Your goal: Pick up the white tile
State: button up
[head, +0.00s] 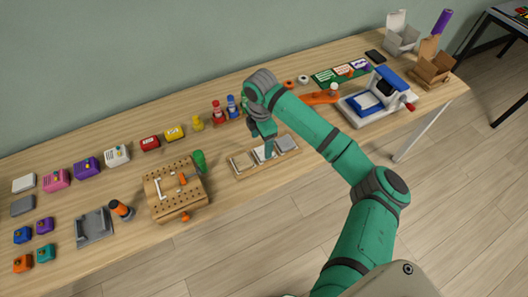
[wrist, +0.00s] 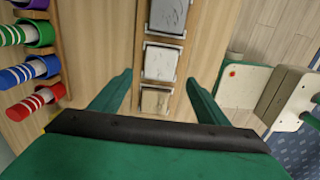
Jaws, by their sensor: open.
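A wooden rack (head: 240,172) on the bench holds three square tiles in a row. The white tile (head: 258,154) is the middle one, partly hidden behind my gripper in the head view. In the wrist view the white tile (wrist: 160,64) lies flat, between a grey tile (wrist: 168,16) and a beige tile (wrist: 155,102). My gripper (wrist: 158,79) is open and empty above the rack. Its fingers stand on either side of the row, near the white and beige tiles. I cannot tell how high the fingertips are above the tiles.
A pegboard block (head: 160,200) with a green-handled tool lies to the left. A blue-and-white press (head: 375,100) stands to the right. The bench's front edge is close to the rack.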

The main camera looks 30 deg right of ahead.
jog(key=shift+d+f, duration=0.2)
jog(key=shift+f, duration=1.15)
jog(key=shift+d+f, duration=0.2)
jog(key=shift+f, duration=1.1)
jog(key=shift+c, duration=0.4)
jog(key=c, duration=1.1)
jog(key=shift+o, duration=0.2)
jog(key=shift+r, duration=0.1)
